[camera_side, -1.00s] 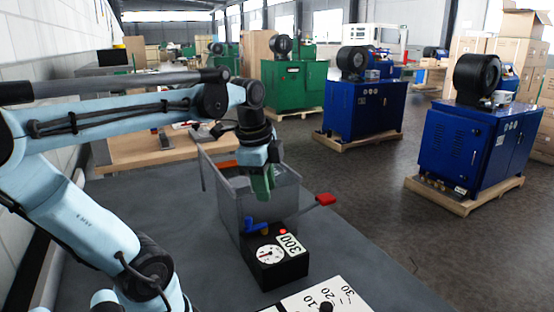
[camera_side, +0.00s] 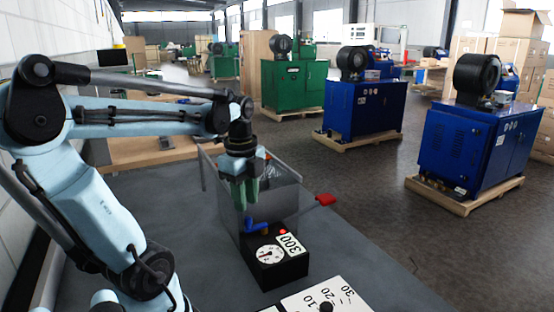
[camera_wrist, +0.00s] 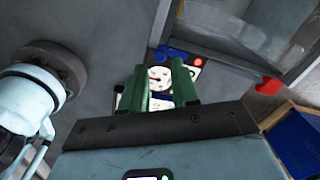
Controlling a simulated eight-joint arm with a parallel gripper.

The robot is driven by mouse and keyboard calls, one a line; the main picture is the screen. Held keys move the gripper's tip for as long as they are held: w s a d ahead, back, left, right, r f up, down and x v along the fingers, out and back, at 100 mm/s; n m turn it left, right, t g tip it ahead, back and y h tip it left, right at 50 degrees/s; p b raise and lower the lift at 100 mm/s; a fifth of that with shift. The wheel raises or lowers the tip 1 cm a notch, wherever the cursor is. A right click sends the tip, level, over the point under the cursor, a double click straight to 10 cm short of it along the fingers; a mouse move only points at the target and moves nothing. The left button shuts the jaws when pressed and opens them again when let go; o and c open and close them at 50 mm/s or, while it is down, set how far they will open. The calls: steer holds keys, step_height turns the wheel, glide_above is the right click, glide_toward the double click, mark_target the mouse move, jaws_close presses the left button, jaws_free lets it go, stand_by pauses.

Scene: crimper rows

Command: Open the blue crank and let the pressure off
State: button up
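The blue crank (camera_side: 256,224) sits at the back edge of a black box (camera_side: 279,270) with a round white dial (camera_side: 270,254) and a "300" label. In the wrist view the blue crank (camera_wrist: 173,53) shows just beyond the fingertips, beside the dial (camera_wrist: 158,78). My gripper (camera_side: 244,205) points down with green fingers, above and slightly left of the crank, apart from it as far as I can tell. In the wrist view my gripper (camera_wrist: 158,72) has a gap between its fingers and nothing held. The fingers and wrist hide part of the box.
A clear-walled enclosure (camera_side: 285,200) stands right behind the box. A red handle (camera_side: 326,199) sticks out on its right. A red button (camera_side: 283,231) is on the box. A white scale plate (camera_side: 318,300) lies in front. The grey tabletop (camera_side: 190,240) is clear on the left.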

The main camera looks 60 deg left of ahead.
mark_target(248, 217)
steer(key=shift+w+f, duration=0.1)
steer(key=shift+f, duration=2.35)
jaws_close()
